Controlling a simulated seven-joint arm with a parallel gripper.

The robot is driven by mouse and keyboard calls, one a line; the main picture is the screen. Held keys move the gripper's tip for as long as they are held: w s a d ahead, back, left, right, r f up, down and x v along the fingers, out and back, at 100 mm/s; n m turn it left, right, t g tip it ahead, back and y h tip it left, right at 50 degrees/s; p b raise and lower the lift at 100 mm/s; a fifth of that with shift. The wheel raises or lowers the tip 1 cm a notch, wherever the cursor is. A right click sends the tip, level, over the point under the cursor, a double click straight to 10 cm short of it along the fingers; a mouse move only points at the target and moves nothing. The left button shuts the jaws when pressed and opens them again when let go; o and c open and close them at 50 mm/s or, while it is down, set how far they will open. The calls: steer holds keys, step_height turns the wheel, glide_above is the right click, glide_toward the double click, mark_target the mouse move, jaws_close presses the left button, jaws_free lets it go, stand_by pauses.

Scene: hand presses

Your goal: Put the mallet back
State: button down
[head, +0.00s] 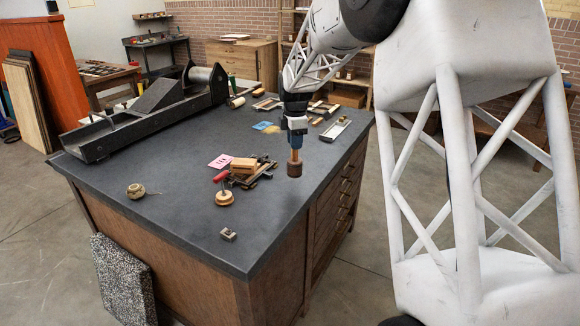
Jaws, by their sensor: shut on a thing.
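The mallet (295,168) hangs head down from my gripper (296,148), with its dark brown cylindrical head lowest and a short length of pale wooden handle showing. My gripper is shut on the upper part of the handle. The mallet is over the right part of the dark-topped bench (170,205); its exact height above the surface is hard to tell. The fingers themselves are small and partly hidden by the handle and the gripper body.
A long black press (150,108) lies along the bench's left back. The front right surface is mostly clear.

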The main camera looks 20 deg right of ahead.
steer(key=shift+s+d+f, duration=0.25)
steer(key=shift+s+d, duration=0.2)
steer(key=shift+s, duration=0.05)
steer(key=shift+w, duration=0.1)
steer(key=w+d+f, duration=0.1)
steer(key=w, duration=1.4)
steer(key=shift+w+d+f, duration=0.25)
steer(key=shift+w+d, duration=0.1)
steer(key=shift+w, duration=0.05)
steer(key=shift+f, duration=1.75)
